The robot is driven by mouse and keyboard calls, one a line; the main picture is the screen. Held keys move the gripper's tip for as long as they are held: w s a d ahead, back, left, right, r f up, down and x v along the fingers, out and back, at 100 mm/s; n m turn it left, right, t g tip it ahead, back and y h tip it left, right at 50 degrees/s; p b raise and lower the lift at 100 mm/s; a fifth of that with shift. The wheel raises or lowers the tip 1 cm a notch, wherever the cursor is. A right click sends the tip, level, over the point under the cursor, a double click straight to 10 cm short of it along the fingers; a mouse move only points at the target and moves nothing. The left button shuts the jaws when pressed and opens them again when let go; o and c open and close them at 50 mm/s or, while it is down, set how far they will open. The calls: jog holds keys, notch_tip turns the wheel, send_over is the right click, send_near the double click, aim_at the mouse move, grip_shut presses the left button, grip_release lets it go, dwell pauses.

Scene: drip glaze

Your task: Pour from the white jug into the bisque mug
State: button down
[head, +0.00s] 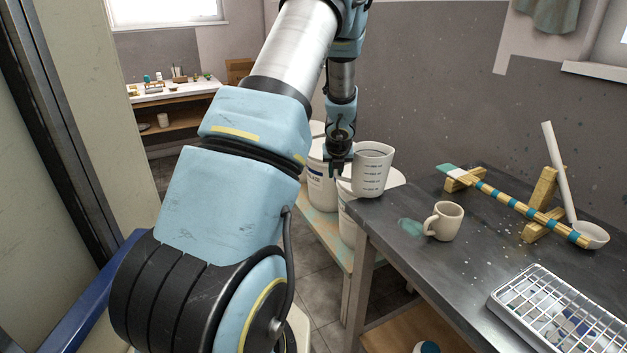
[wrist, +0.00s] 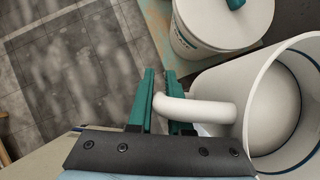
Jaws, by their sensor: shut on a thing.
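The white jug (head: 372,170) with dark measuring marks is upright at the left corner of the dark table (head: 390,215). I cannot tell whether its base touches the table. My gripper (head: 338,172) is at the jug's left side, shut on its handle. In the wrist view the green fingers (wrist: 161,100) are on either side of the white handle (wrist: 200,110), and the jug (wrist: 275,105) opens at the right with a pale inside. The bisque mug (head: 446,222) stands upright on the table, right of the jug and nearer me, its handle to the left.
A wooden rack (head: 510,205) with a striped stick and a white ladle (head: 590,235) stands right of the mug. A wire-topped tray (head: 555,310) is at the front right. White buckets (head: 322,175) stand behind and left of the jug. A green smear lies left of the mug.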

aim_at(369, 159)
jog(key=s+d+m+h, duration=0.1)
jog(key=d+m, duration=0.1)
jog(key=d+m+h, duration=0.1)
jog(key=d+m, duration=0.1)
jog(key=s+d+m+g+h+b, duration=0.1)
jog(key=d+m, duration=0.1)
jog(key=shift+s+r, duration=0.15)
jog(key=shift+s, duration=0.2)
jog(key=shift+s+d+r+m+h, duration=0.2)
jog(key=shift+s+d+m+h, duration=0.1)
jog(key=shift+s+d+m, duration=0.4)
jog(key=shift+d+r+m+t+y, duration=0.15)
jog(key=shift+r+m+t+y, duration=0.2)
jog(key=shift+r, duration=0.35)
jog(key=shift+d+r+m+t+y, duration=0.1)
jog(key=shift+r+t+y, duration=0.05)
jog(key=shift+r+y, duration=0.4)
jog(key=shift+s+d+r+m+t+y, duration=0.1)
jog(key=shift+d+r+t+y, duration=0.1)
jog(key=shift+r, duration=0.2)
jog(key=shift+s+d+r+m+t+y, duration=0.1)
jog(key=shift+s+r+t+y, duration=0.1)
jog(key=shift+r, duration=0.15)
jog(key=shift+s+d+r+m+t+y, duration=0.1)
jog(key=shift+d+r+t+y, duration=0.1)
jog(key=shift+r, duration=0.2)
jog(key=shift+w+a, duration=0.1)
jog(key=shift+a, duration=0.05)
